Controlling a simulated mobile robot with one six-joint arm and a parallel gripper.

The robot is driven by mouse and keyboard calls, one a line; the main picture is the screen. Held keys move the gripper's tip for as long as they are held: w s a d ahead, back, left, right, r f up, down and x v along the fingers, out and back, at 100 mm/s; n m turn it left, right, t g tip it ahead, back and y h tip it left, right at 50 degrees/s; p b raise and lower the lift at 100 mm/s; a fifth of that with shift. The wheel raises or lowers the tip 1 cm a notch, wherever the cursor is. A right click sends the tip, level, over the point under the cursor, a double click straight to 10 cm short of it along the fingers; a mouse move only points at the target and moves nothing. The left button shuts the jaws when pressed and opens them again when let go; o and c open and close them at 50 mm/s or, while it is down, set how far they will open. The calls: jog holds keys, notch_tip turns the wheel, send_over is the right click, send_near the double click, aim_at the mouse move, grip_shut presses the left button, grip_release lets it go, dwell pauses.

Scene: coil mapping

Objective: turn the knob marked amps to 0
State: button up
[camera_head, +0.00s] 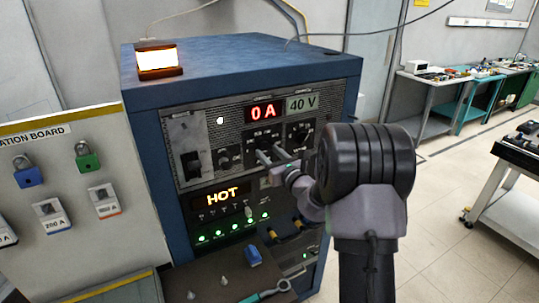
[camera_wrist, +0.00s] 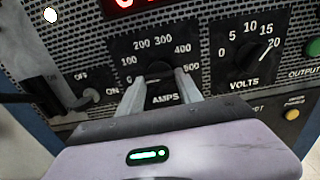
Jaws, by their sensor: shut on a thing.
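The black amps knob (camera_wrist: 160,72) sits on the front panel of the blue cabinet, under a scale from 0 to 500. It also shows in the head view (camera_head: 266,141). My gripper (camera_wrist: 160,84) is shut on this knob, one finger on each side. In the head view my gripper (camera_head: 271,156) reaches the panel from the right. The fingers hide part of the knob, and I cannot tell where its pointer stands. The red display (camera_head: 264,112) above reads 0 A.
The volts knob (camera_wrist: 243,57) is close on the right, its white pointer near 20. An off/on toggle (camera_wrist: 88,97) is on the left. A HOT display (camera_head: 221,195) and a shelf (camera_head: 225,281) lie below. A padlock board (camera_head: 125,160) stands left of the cabinet.

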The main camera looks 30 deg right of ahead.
jog(key=o, duration=1.4)
jog(key=s, duration=1.7)
jog(key=shift+s+d, duration=0.2)
jog(key=shift+d, duration=0.1)
